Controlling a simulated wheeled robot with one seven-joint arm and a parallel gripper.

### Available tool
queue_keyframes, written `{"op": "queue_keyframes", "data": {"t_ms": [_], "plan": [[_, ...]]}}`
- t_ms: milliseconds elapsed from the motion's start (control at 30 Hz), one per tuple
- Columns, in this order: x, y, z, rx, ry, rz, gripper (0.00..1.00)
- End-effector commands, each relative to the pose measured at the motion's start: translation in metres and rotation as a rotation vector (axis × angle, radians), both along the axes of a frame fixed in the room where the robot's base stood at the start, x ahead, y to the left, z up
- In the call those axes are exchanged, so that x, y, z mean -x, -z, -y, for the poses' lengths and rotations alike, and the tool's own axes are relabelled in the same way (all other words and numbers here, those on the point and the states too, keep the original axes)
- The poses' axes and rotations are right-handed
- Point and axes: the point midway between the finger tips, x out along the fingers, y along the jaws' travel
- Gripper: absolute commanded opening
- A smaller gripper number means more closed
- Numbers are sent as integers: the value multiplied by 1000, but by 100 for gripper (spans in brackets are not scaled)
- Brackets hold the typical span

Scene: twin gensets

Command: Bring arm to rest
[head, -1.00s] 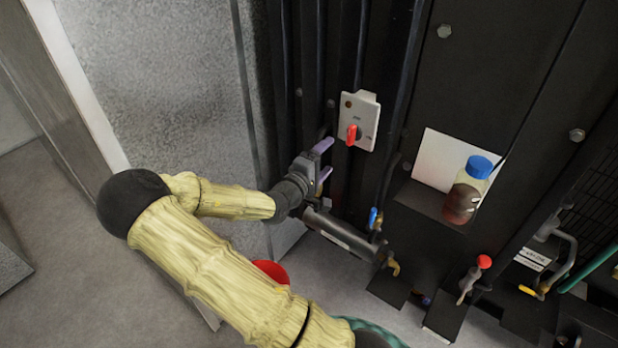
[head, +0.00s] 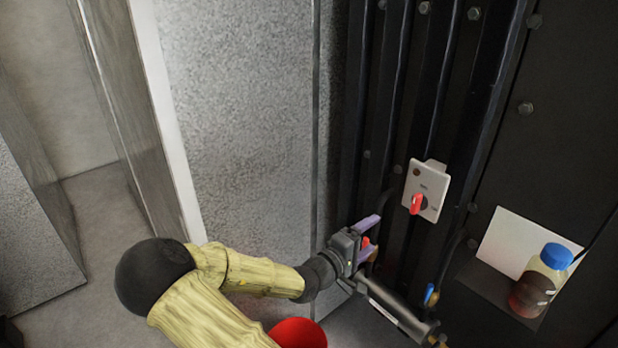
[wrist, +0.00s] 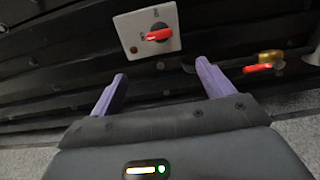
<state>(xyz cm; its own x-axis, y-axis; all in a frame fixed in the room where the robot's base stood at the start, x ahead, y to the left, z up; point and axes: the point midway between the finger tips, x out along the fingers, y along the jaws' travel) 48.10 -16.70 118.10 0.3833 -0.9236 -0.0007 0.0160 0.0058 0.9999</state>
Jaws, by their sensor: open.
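My gripper (head: 372,238) is open, its two purple fingers apart. It is low in the middle of the head view, in front of the dark ribbed panel, below and left of a pale switch plate (head: 433,180) with a red rotary knob (head: 416,204). In the wrist view my gripper (wrist: 162,72) points at the panel, and the switch plate (wrist: 130,35) is ahead of the fingertips. The fingers appear apart from the knob and hold nothing. My arm is bent at a dark elbow at lower left.
A brass valve with a red handle (wrist: 262,68) is just beyond the right finger in the wrist view. A blue-capped bottle (head: 540,282) stands in a recess at right. A grey speckled panel (head: 240,120) is at left. A red round object (head: 298,334) is at the bottom edge.

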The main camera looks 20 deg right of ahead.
Motion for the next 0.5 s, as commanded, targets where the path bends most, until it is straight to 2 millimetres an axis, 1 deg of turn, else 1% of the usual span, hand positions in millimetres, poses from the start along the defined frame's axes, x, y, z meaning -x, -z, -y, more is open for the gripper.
{"op": "queue_keyframes", "data": {"t_ms": [67,167,267,333,400,467,500], "plan": [[0,1,1,-4,2,0,80],[1,9,3,-57,1,-2,80],[3,31,4,-189,-4,-4,80],[5,52,0,-329,-8,-3,80],[8,74,-10,-492,-10,1,80],[12,90,-21,-636,-8,5,80],[14,98,-30,-727,-4,8,80]]}}
